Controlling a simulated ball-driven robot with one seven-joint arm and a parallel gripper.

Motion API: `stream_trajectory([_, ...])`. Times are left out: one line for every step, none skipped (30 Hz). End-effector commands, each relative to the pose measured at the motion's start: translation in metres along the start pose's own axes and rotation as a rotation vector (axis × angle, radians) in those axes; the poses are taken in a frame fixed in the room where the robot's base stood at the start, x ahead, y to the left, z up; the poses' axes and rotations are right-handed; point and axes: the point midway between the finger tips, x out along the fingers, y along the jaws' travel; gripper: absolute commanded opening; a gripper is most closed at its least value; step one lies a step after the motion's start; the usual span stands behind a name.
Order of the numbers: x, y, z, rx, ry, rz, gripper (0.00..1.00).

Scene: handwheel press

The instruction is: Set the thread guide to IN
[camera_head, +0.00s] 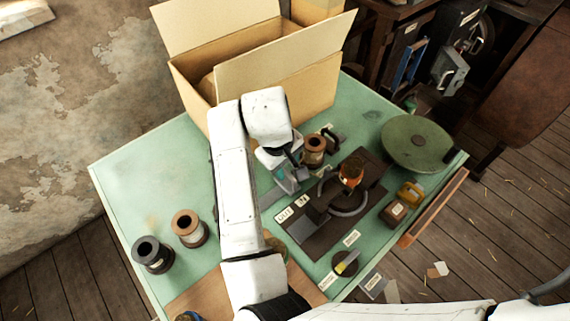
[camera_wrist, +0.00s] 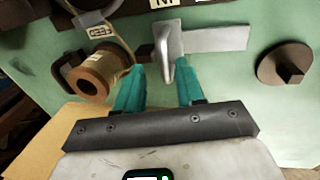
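The thread guide shows in the wrist view as a grey metal upright tab (camera_wrist: 170,48) on a flat grey strip (camera_wrist: 218,40). The tab stands beside a partly cut-off, upside-down label (camera_wrist: 163,3) that seems to read IN. My gripper (camera_wrist: 158,78) is open, with its teal fingers on either side of the tab; contact cannot be told. In the head view my gripper (camera_head: 290,182) is low over the table beside the dark press plate, hiding most of the guide. The OUT label (camera_head: 284,215) and IN label (camera_head: 302,202) lie on that plate's edge; part of the grey strip (camera_head: 270,197) shows.
A copper-coloured spool (camera_wrist: 97,75) stands close left of my fingers in the wrist view. A dark round knob (camera_wrist: 285,65) is at right. In the head view, a large open cardboard box (camera_head: 285,85) stands behind my arm, a green disc (camera_head: 415,143) at right, and two spools at left.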

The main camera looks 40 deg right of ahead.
Motion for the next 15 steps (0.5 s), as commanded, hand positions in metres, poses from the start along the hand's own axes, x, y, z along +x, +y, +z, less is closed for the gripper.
stream_trajectory([0.0,0.0,0.0,0.0,-0.001,-0.001,0.38])
stream_trajectory([0.0,0.0,0.0,-0.001,-0.001,-0.001,0.38])
stream_trajectory([0.0,-0.001,0.0,-0.001,-0.002,-0.001,0.38])
stream_trajectory([0.0,-0.001,0.0,-0.001,-0.002,-0.001,0.38])
stream_trajectory([0.0,-0.001,0.0,-0.001,-0.002,-0.001,0.38])
stream_trajectory([-0.001,-0.001,0.0,-0.001,-0.002,-0.001,0.38])
stream_trajectory([-0.002,-0.001,0.0,0.0,-0.002,-0.001,0.38])
stream_trajectory([-0.004,-0.001,0.0,0.0,-0.001,-0.001,0.38])
stream_trajectory([-0.008,0.0,0.0,0.0,0.0,-0.001,0.38])
stream_trajectory([-0.011,0.0,-0.001,0.0,0.001,-0.001,0.38])
stream_trajectory([-0.015,-0.001,-0.001,0.001,0.001,-0.002,0.38])
stream_trajectory([-0.022,-0.001,-0.001,0.001,0.002,-0.002,0.38])
stream_trajectory([-0.027,-0.001,-0.001,0.001,0.002,-0.002,0.38])
stream_trajectory([-0.033,0.0,-0.001,0.001,0.002,-0.001,0.38])
stream_trajectory([-0.041,0.0,-0.001,0.001,0.001,-0.001,0.38])
